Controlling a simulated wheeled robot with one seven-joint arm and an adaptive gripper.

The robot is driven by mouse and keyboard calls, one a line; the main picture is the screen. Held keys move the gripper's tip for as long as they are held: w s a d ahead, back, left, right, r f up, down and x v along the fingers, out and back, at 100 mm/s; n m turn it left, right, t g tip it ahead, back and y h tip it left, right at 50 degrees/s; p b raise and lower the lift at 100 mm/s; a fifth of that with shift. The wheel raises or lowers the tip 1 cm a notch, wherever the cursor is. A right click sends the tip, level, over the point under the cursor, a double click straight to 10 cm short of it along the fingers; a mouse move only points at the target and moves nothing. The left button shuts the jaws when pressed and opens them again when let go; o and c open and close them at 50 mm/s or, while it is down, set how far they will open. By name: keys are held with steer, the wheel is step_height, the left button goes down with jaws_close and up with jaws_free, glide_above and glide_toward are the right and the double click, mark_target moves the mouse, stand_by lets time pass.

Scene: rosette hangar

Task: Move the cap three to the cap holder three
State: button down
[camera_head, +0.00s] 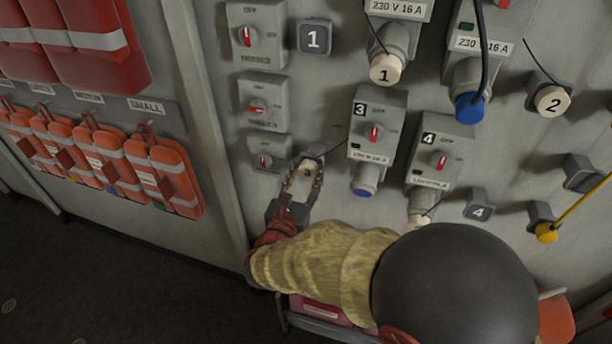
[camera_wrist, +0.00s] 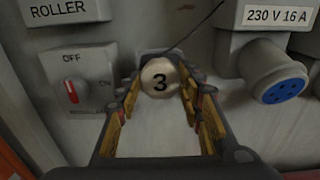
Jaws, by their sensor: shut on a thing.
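Cap three (camera_wrist: 160,79), a round off-white cap marked "3", shows in the wrist view between the fingertips of my gripper (camera_wrist: 163,92). A thin dark cord runs from it to the upper right. In the head view my gripper (camera_head: 304,178) is at the wall, left of socket box three, shut on the cap, which is mostly hidden there. A dark grey block, probably cap holder three (camera_head: 314,151), shows just beyond the fingertips. I cannot tell whether the cap touches it or is seated on it.
Socket three (camera_head: 363,190) is uncovered and shows its blue face, also in the wrist view (camera_wrist: 281,86). A rotary switch (camera_head: 267,156) is close left of my gripper. Sockets one, two and four, caps and cords fill the wall to the right. Orange bags (camera_head: 160,170) hang at left.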

steer(key=shift+w+d, duration=0.1)
steer(key=shift+w, duration=0.15)
steer(key=c, duration=1.2)
jaws_free()
steer(key=shift+o, duration=0.5)
steer(key=v, duration=1.2)
